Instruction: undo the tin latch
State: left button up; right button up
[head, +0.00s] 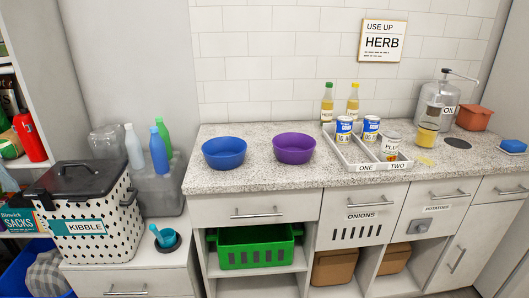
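The kibble tin (92,218) stands at the left on a low white cabinet. It is white with black dots and a teal KIBBLE label (78,227). Its black lid (80,178) with a dark handle lies on top and looks closed. Neither of my grippers is in view.
A teal scoop (164,236) sits in a dark dish right of the tin. The speckled counter (256,180) holds a blue bowl (224,153), a purple bowl (294,148) and a two-part tray (352,160).

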aim_at(42, 193)
jog(key=u, duration=1.4)
jog(key=i+l, duration=0.5)
jog(key=i+u, duration=0.1)
jog(key=u, duration=1.5)
